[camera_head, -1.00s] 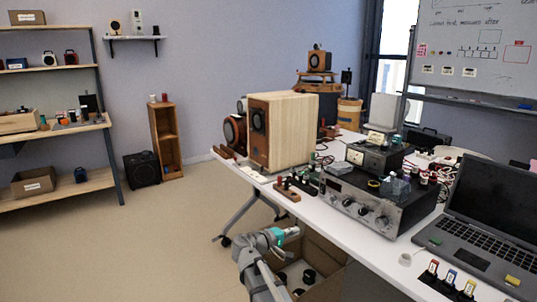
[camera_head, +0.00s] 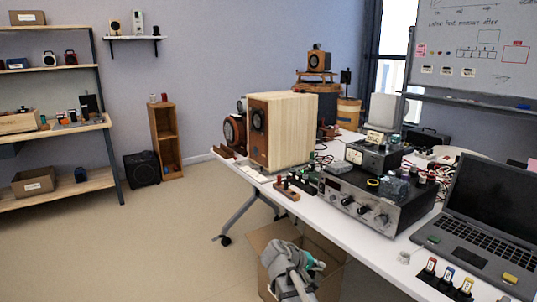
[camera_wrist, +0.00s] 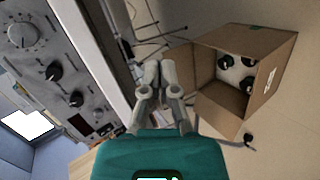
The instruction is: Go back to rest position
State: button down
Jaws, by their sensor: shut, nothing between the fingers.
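My gripper (camera_wrist: 160,75) shows in the wrist view with its grey fingers together and nothing between them. It is beside the edge of the white table, with the amplifier on the left of that view and the open cardboard box on the right. In the head view my arm is low in front of the box (camera_head: 262,240), and part of the teal wrist shows. The fingertips cannot be made out there. The box (camera_wrist: 245,68) holds several dark round items.
The white table (camera_head: 325,211) carries a wooden speaker (camera_head: 290,130), an amplifier (camera_head: 375,195), a laptop (camera_head: 490,225) and colour-topped connectors. A table leg (camera_head: 247,213) stands behind the box. Open floor (camera_head: 130,245) lies to the left; shelves (camera_head: 60,130) stand at the far left.

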jog(key=s+d+f+m+g+y, duration=0.1)
jog(key=s+f+m+g+y, duration=0.1)
jog(key=s+f+y, duration=0.45)
jog(key=s+f+m+g+y, duration=0.1)
jog(key=s+m+g+y, duration=0.2)
jog(key=s, duration=0.6)
notch_tip(320, 180, up, 30)
jog(key=n+p, duration=0.1)
jog(key=p, duration=3)
jog(key=shift+y, duration=0.45)
